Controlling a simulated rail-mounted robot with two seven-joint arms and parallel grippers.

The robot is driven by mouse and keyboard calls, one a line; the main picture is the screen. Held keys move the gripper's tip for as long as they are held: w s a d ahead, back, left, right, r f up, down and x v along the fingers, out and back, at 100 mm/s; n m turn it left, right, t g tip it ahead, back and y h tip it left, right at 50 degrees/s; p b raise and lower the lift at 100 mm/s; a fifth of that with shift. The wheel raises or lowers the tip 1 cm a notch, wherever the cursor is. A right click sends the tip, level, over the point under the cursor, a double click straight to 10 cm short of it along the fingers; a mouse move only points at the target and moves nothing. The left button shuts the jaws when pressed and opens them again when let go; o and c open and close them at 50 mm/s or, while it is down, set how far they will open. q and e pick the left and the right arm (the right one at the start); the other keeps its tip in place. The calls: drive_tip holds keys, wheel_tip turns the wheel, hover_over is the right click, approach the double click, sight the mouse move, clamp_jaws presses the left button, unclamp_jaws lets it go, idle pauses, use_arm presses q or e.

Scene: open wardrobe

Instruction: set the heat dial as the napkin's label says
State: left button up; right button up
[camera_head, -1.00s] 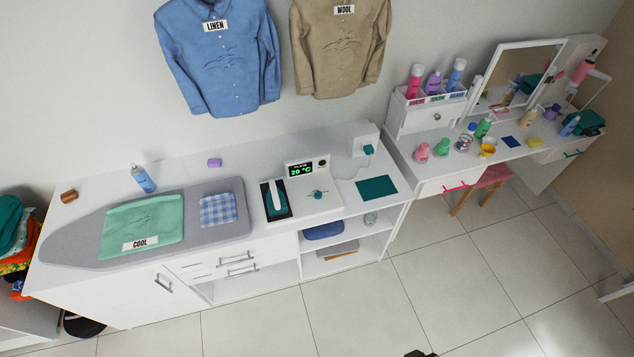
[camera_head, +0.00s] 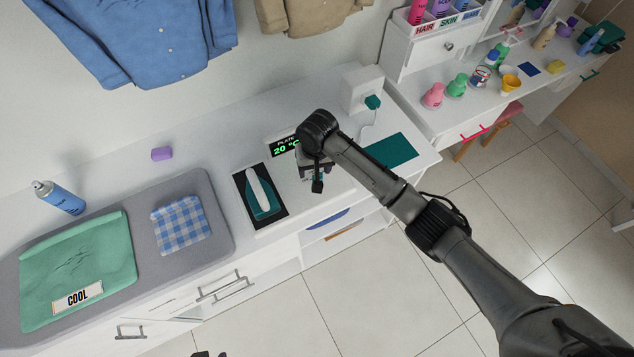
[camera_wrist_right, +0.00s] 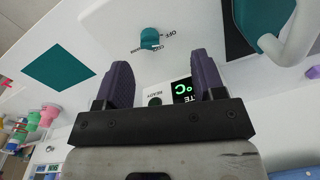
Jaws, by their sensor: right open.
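The heat dial is a small teal knob (camera_wrist_right: 149,38) on the white iron station, with OFF and other small words printed around it. In the head view my right arm hides it. My right gripper (camera_wrist_right: 163,78) is open and empty, pointing down over the station; the dial shows beyond its fingertips, apparently apart from them. The display (camera_head: 285,149) reads PLATE 20 °C. A mint green cloth (camera_head: 85,260) with a label (camera_head: 78,297) reading COOL lies on the ironing board. A folded blue checked cloth (camera_head: 181,224) beside it shows no label. A dark bit at the bottom edge (camera_head: 207,354) may be my left gripper.
The iron (camera_head: 262,195) stands on a dark pad left of the display. A teal mat (camera_head: 392,151) and a white box with a teal plug (camera_head: 372,102) are to the right. A spray can (camera_head: 60,197) and purple block (camera_head: 162,154) are at the back left.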

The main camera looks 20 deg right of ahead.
drive_tip(key=w+d+m+b, duration=0.2)
drive_tip(key=w+d, duration=0.1)
drive_tip(key=w, duration=0.1)
use_arm(q)
wheel_tip(320, 180, down, 6)
drive_tip(key=shift+s+r+b, duration=0.1)
drive_tip(key=shift+r+b, duration=0.1)
drive_tip(key=shift+b, duration=1)
use_arm(e)
drive_tip(key=shift+h, duration=0.3)
drive_tip(key=f, duration=1.2)
drive_tip(key=shift+w+a+f, duration=0.15)
drive_tip(key=shift+a+f, duration=0.05)
drive_tip(key=shift+f, duration=0.1)
drive_tip(key=shift+c, duration=0.4)
drive_tip(key=c, duration=0.8)
drive_tip(key=shift+c, duration=0.2)
use_arm(q)
drive_tip(key=shift+r, duration=0.15)
use_arm(e)
drive_tip(key=shift+r, duration=0.1)
